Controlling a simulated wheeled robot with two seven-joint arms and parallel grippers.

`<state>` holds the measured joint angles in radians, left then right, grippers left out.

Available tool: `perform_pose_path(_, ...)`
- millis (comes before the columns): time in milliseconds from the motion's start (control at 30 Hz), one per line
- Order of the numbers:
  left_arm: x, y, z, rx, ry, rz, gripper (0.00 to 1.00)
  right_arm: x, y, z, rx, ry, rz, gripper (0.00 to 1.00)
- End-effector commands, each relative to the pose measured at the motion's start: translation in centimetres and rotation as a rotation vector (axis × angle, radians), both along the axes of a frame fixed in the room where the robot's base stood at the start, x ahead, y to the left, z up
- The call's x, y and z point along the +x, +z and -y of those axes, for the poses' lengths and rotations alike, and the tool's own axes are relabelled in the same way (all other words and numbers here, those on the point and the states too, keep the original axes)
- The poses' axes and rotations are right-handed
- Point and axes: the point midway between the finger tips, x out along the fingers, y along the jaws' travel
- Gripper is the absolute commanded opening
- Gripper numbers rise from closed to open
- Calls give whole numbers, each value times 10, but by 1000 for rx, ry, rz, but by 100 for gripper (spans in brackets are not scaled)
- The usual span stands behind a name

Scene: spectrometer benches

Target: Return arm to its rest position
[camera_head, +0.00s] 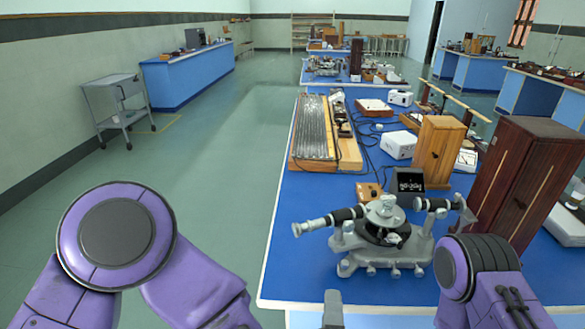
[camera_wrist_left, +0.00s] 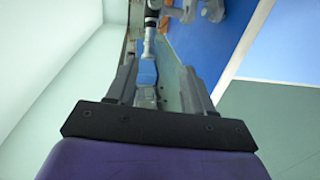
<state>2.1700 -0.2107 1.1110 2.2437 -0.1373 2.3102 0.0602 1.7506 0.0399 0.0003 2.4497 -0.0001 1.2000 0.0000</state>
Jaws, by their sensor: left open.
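My left gripper (camera_wrist_left: 160,85) shows in the left wrist view with its two grey fingers apart and nothing held between them. In the head view only a grey fingertip of the left gripper (camera_head: 333,310) shows at the bottom edge, in front of the blue bench's near edge. My left arm (camera_head: 150,250) is purple and bent at the lower left. My right arm (camera_head: 485,285) shows at the lower right, in front of the bench; its gripper is not visible.
A spectrometer (camera_head: 385,235) stands near the front of the blue bench (camera_head: 300,210). Beyond it are a black display box (camera_head: 408,183), wooden cabinets (camera_head: 525,180) and a white box (camera_head: 398,145). A grey cart (camera_head: 115,100) stands at the left wall. The floor left of the bench is clear.

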Motion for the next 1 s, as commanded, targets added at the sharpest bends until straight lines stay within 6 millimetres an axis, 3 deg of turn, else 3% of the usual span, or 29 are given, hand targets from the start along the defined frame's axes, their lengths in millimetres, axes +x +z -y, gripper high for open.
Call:
perform_pose_path(133, -1, -12, 12, 85, -103, -8, 52, 0, 0, 0, 0, 0, 0, 40)
perform_pose_path(267, 5, -35, 8, 210, -186, -28, 52, 0, 0, 0, 0, 0, 0, 40)
perform_pose_path(367, 11, -66, -8, 339, -248, -73, 52, 0, 0, 0, 0, 0, -1, 40)
perform_pose_path(533, 14, -128, -53, 549, -336, -201, 52, 0, 0, 0, 0, 0, -1, 40)
perform_pose_path(667, 4, -188, -111, 718, -401, -366, 52, 0, 0, 0, 0, 0, -1, 40)
perform_pose_path(800, -36, -256, -205, 894, -463, -639, 52, 0, 0, 0, 0, 0, -1, 40)
perform_pose_path(900, -76, -288, -275, 979, -474, -838, 52, 0, 0, 0, 0, 0, -1, 40)
perform_pose_path(1000, -112, -302, -331, 1031, -448, -988, 52, 0, 0, 0, 0, 0, -1, 40)
